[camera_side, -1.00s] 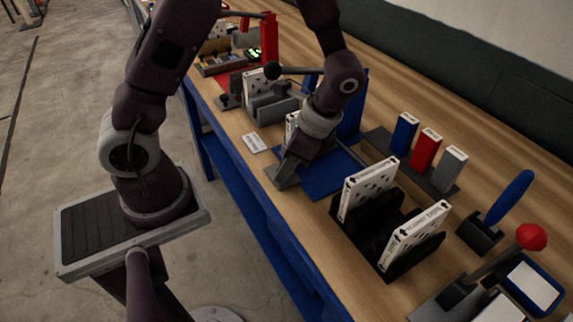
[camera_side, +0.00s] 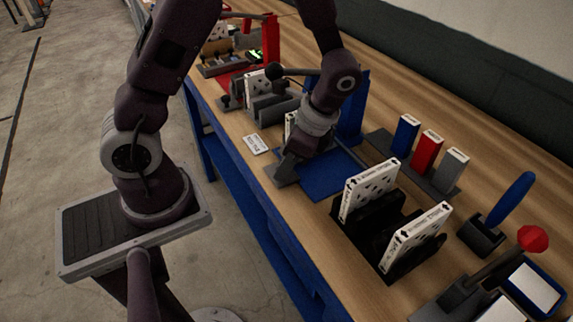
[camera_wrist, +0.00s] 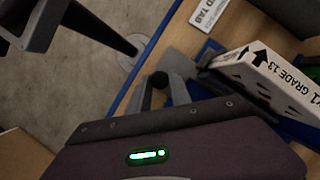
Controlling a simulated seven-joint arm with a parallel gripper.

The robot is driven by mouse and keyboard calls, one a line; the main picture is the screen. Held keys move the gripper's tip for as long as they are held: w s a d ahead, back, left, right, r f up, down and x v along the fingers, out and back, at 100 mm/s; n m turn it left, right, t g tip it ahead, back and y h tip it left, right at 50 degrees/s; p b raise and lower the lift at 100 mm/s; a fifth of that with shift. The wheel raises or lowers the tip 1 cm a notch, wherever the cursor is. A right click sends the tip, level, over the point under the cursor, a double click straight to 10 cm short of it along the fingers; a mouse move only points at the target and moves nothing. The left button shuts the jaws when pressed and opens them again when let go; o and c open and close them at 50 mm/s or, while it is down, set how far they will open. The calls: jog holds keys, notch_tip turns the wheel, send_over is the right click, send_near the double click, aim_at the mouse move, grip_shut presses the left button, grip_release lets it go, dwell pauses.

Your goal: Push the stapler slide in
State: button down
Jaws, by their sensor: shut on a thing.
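My gripper (camera_wrist: 160,90) is low at the front edge of the bench, with its two grey fingers on either side of a dark rounded knob (camera_wrist: 157,79). The knob appears to be the handle of the stapler slide, a grey block (camera_side: 282,173) at the near-left edge of a blue plate (camera_side: 325,178). A grey flat part (camera_wrist: 178,64) shows just beyond the fingers in the wrist view. A white box printed with arrows and "GRADE 13" (camera_wrist: 280,80) lies close by. My wrist hides most of the stapler, so how far in the slide sits cannot be told.
A black rack (camera_side: 375,228) with white boxes stands right of the blue plate. Blue, red and grey boxes (camera_side: 427,147) stand behind. A white label (camera_side: 255,144) lies left of my gripper. A grey fixture (camera_side: 272,107) with a black-knobbed lever is further left.

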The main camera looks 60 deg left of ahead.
jog(key=c, duration=1.2)
grip_release()
jog(key=shift+a, duration=0.25)
jog(key=v, duration=0.7)
jog(key=s+r+n+t+h, duration=0.1)
jog(key=s+r+n+t, duration=0.2)
jog(key=s+r, duration=0.1)
jog(key=s+d+r+n+t+h, duration=0.1)
jog(key=s+r+n+t, duration=0.2)
jog(key=s+r, duration=0.1)
jog(key=s+r+n+t+h, duration=0.1)
jog(key=s+r+n+t, duration=0.1)
jog(key=s+r+n, duration=0.1)
jog(key=shift+s+d+r+t, duration=0.2)
jog(key=shift+s+r, duration=0.2)
jog(key=shift+r, duration=0.25)
jog(key=shift+s+d+r+t, duration=0.2)
jog(key=shift+s+r, duration=0.15)
jog(key=shift+r, duration=0.3)
